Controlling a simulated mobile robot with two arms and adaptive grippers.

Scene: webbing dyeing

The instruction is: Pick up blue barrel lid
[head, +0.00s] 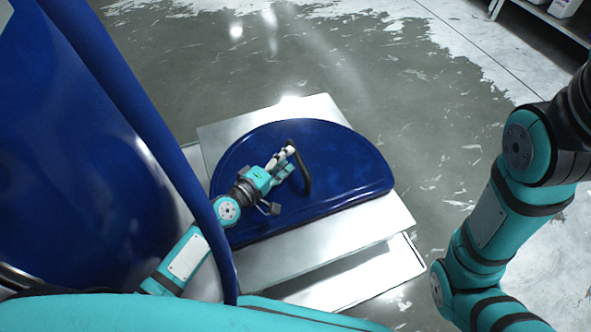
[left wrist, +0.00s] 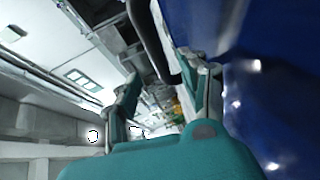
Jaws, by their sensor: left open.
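The blue barrel lid (head: 345,172) is a half-round plate lying flat on a pale metal platform. A dark curved handle (head: 304,172) rises from its middle. My left gripper (head: 285,162) is over the lid, with its fingertips at the handle. The lid's blue surface (left wrist: 275,115) fills the right side there. I cannot tell whether the fingers touch the handle. My right arm shows at the right in the head view, but its gripper is out of view.
A large blue barrel (head: 75,150) stands close on the left beside my left arm. The metal platform (head: 345,252) has a lower step at the front. The grey floor (head: 440,110) behind and right is open. A shelf (head: 548,18) stands at the top right.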

